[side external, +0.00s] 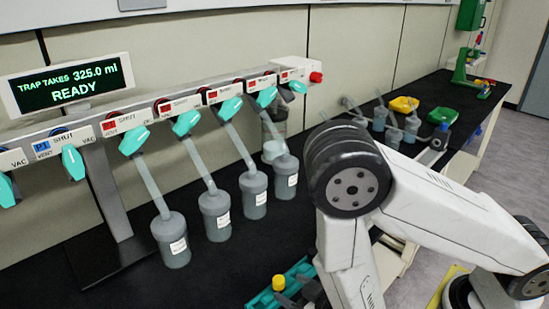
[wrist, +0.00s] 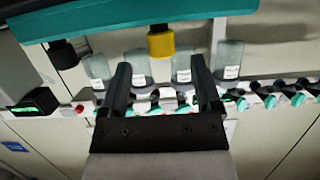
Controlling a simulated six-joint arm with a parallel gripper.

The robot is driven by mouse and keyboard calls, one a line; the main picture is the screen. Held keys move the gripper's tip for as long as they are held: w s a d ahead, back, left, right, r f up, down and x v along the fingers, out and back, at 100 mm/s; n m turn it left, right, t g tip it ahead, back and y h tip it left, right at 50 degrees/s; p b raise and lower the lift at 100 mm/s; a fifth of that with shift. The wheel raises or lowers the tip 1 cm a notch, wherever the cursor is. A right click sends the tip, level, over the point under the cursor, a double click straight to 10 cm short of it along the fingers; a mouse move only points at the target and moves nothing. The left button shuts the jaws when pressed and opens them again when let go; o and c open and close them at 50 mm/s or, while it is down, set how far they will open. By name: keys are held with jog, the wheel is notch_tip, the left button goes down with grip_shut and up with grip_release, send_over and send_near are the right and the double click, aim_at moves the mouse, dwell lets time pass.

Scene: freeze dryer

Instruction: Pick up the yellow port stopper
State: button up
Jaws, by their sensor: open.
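The yellow port stopper (side external: 278,283) shows at the bottom of the side view, at a teal rack (side external: 262,299). In the wrist view the yellow stopper (wrist: 161,42) sticks out from the edge of the teal rack (wrist: 110,24), with a dark stopper (wrist: 62,52) to its left. My gripper (wrist: 160,62) is open and empty. Its two black fingers point toward the rack, and the stopper appears between their tips, apart from both. In the side view my arm mostly hides the gripper.
A manifold (side external: 205,97) with teal valves runs along the wall, with several grey flasks (side external: 216,215) hanging from it. A display (side external: 68,84) reads READY. Yellow (side external: 404,104) and green (side external: 442,115) items stand at the right back. The black bench is clear left of the rack.

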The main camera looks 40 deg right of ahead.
aim_at(274, 278)
jog(key=shift+w+f, duration=0.15)
jog(key=shift+w, duration=0.5)
jog(key=shift+w, duration=0.1)
jog(key=shift+x, duration=2.5)
jog(key=shift+a, duration=0.1)
grip_shut()
